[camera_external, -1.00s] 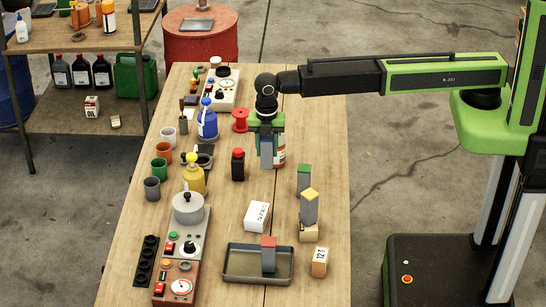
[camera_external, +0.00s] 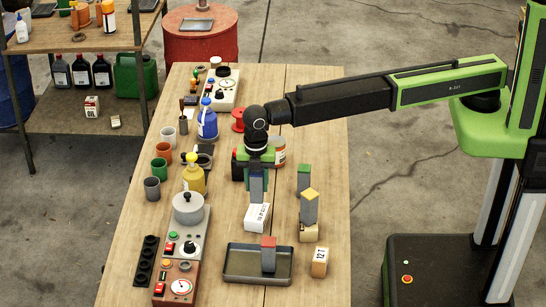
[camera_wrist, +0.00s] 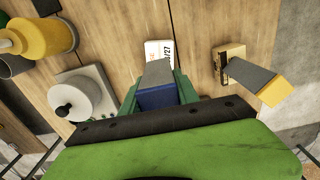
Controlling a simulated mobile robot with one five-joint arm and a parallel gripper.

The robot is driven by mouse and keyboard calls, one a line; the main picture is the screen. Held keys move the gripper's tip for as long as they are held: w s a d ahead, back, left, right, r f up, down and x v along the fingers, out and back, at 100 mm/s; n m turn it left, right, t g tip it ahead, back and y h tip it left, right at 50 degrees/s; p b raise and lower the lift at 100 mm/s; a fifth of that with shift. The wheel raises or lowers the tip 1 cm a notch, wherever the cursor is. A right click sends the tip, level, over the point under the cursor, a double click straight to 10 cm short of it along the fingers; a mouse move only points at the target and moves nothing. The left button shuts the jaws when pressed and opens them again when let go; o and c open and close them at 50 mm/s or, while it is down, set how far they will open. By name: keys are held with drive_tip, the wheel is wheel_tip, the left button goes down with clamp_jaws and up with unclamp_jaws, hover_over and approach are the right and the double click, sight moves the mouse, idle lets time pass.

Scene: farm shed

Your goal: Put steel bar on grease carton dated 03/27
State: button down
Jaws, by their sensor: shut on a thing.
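My gripper (camera_external: 257,176) is shut on a grey steel bar (camera_external: 256,190) with a blue end, held upright over the table. In the wrist view the bar's blue end (camera_wrist: 157,99) shows between the green fingers. A white carton (camera_external: 257,218) lies directly below the bar; in the wrist view the carton (camera_wrist: 158,49) carries print that reads "/27", the rest hidden by the bar. I cannot tell whether the bar's lower end touches the carton.
A yellow-topped bar (camera_external: 309,208) stands on a tan carton (camera_external: 309,234) to the right, with a green-topped bar (camera_external: 304,176) behind. A shallow tray (camera_external: 240,280) with a red-topped bar (camera_external: 268,258) is in front. Another small carton (camera_external: 320,264) stands beside it.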

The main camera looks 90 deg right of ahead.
sight(257, 195)
drive_tip(key=shift+a+f, duration=0.15)
drive_tip(key=shift+a, duration=0.15)
wheel_tip(257, 195, down, 4)
drive_tip(key=b, duration=0.4)
drive_tip(key=shift+f, duration=0.25)
drive_tip(key=shift+r, duration=0.3)
drive_tip(key=shift+f, duration=0.25)
drive_tip(key=c, duration=0.9)
unclamp_jaws()
drive_tip(key=shift+r, duration=0.1)
wheel_tip(257, 195, up, 13)
drive_tip(key=p, duration=1.2)
drive_tip(key=shift+f, duration=0.3)
